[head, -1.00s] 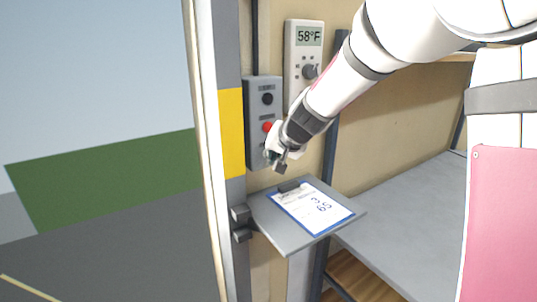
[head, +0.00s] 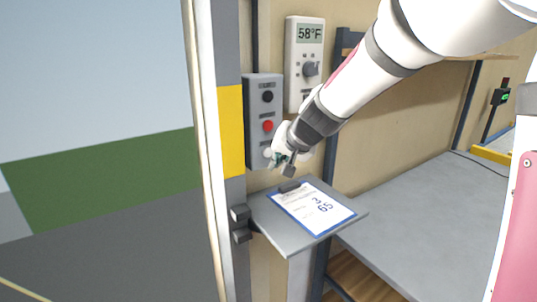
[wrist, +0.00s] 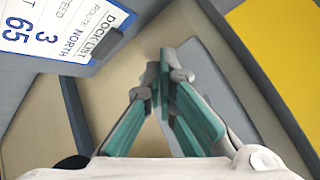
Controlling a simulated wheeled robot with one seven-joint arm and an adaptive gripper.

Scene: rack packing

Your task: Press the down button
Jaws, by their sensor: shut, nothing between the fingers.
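A grey button box (head: 251,130) is mounted on the wall beside the yellow-banded post. It has a black button (head: 267,96) at the top and a red button (head: 267,126) below it. The labels are too small to read. My gripper (head: 287,168) is in front of the box's lower right edge, below the red button, and hides part of the box's lower end. I cannot tell whether it touches the box. In the wrist view, the teal fingers of my gripper (wrist: 165,60) are together at the tips and empty, with a grey surface just right of them.
A thermostat-like unit (head: 304,93) reading 58°F hangs right of the box. A grey shelf (head: 277,232) with a clipboard (head: 312,207) juts out below my gripper. The yellow-banded post (head: 231,131) stands left. A grey tabletop (head: 420,210) extends right.

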